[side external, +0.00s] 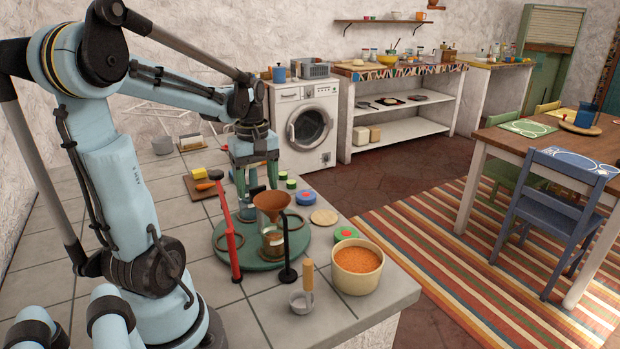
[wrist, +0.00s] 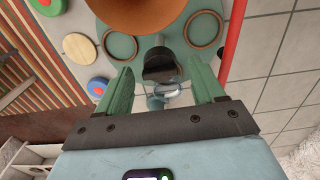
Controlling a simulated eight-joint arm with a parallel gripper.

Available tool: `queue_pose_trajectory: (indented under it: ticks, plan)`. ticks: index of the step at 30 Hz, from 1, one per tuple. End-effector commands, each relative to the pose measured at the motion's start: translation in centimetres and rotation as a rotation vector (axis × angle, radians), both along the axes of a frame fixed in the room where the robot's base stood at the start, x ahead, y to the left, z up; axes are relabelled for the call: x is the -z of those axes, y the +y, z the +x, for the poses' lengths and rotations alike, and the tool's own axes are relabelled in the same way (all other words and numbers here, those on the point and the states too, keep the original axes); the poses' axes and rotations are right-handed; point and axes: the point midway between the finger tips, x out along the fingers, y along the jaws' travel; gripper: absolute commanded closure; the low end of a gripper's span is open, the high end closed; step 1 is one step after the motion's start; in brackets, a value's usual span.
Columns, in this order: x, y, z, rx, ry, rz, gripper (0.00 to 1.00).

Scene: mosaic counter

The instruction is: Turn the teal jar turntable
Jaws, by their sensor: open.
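The teal turntable (side external: 222,243) is a round disc on the tiled counter in the side view. In the wrist view its surface (wrist: 120,45) shows with ring-shaped recesses. A copper-coloured funnel (side external: 272,203) stands above a glass jar (side external: 273,243) on the disc. The funnel (wrist: 140,12) also shows at the top of the wrist view. My gripper (side external: 256,190) is open and points down at the far side of the turntable. In the wrist view its green fingers (wrist: 160,85) stand apart around a dark-topped glass jar (wrist: 160,68). I cannot tell whether they touch it.
A bowl of orange grains (side external: 357,266) and a scoop with a wooden handle (side external: 304,290) are in front. Several lids, including a blue one (side external: 307,197), lie to the right.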

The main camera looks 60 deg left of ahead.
Motion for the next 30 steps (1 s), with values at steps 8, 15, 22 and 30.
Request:
queue_pose_trajectory:
  ticks: [8,15,22,30]
  plan:
    - [0.06,0.01,0.01,0.0,0.0,0.0,0.35]
    - [0.04,0.01,0.0,0.0,0.0,0.0,0.72]
    - [0.04,0.01,0.0,0.0,0.0,0.0,1.0]
    - [0.03,0.01,0.0,-0.01,0.0,0.0,1.0]
